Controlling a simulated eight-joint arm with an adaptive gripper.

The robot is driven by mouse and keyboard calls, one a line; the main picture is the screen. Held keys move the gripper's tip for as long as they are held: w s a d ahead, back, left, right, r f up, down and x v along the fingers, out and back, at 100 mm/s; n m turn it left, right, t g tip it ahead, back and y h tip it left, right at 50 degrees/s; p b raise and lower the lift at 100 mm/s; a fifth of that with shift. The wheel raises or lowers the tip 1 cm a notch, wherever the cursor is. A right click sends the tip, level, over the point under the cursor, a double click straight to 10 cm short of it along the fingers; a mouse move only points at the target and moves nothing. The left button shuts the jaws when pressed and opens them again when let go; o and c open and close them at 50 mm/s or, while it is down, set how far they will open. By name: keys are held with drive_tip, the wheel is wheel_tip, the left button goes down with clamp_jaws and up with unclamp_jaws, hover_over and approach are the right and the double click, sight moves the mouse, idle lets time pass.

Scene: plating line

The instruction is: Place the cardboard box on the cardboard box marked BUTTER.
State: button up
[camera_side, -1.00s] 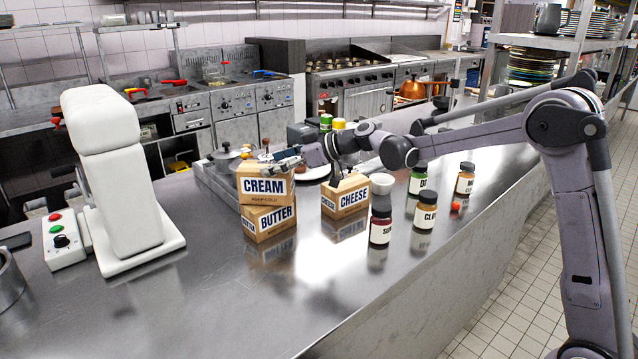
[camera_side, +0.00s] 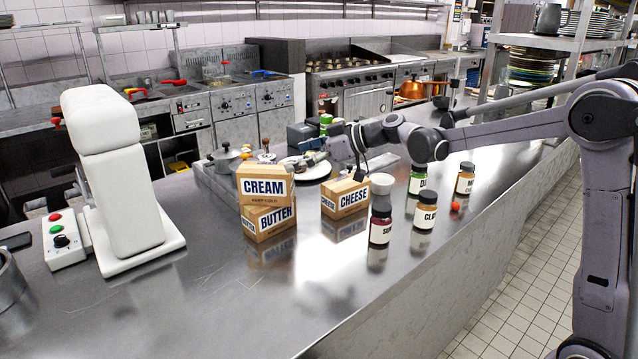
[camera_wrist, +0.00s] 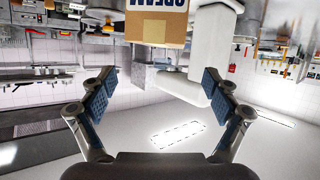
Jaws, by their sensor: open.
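The cardboard box marked CREAM (camera_side: 265,186) rests on top of the cardboard box marked BUTTER (camera_side: 270,222), slightly turned against it. It looks level and nothing holds it. In the wrist view the CREAM box (camera_wrist: 158,27) shows upside down at the top edge, beyond the fingertips. My gripper (camera_wrist: 160,92) is open, with both blue-padded fingers spread and nothing between them. In the side view my gripper (camera_side: 312,160) is right of the CREAM box and apart from it. A third cardboard box, marked CHEESE (camera_side: 346,197), stands on the counter below my wrist.
Several jars stand right of the CHEESE box, including a dark red one (camera_side: 380,226) and one with a black lid (camera_side: 424,215). A white padded machine (camera_side: 125,180) and a button box (camera_side: 63,240) stand at the left. The counter's front (camera_side: 290,310) is clear.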

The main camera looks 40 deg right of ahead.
drive_tip(key=v, duration=0.6)
drive_tip(key=s+a+f+m+g+h, duration=0.2)
drive_tip(key=s+a+f, duration=0.1)
drive_tip(key=s, duration=0.4)
drive_tip(key=s+a+f+m+g+h, duration=0.1)
drive_tip(key=s+a+f, duration=0.1)
drive_tip(key=s, duration=0.5)
drive_tip(key=s+d+f+m+h, duration=0.1)
drive_tip(key=s+f+m+h, duration=0.1)
drive_tip(key=s+f, duration=0.2)
drive_tip(key=s+d+f+m+g+h, duration=0.1)
drive_tip(key=s+f, duration=0.3)
drive_tip(key=s, duration=0.5)
drive_tip(key=shift+s+d+m+h, duration=0.2)
drive_tip(key=shift+s+m+h, duration=0.15)
drive_tip(key=shift+m+h, duration=0.4)
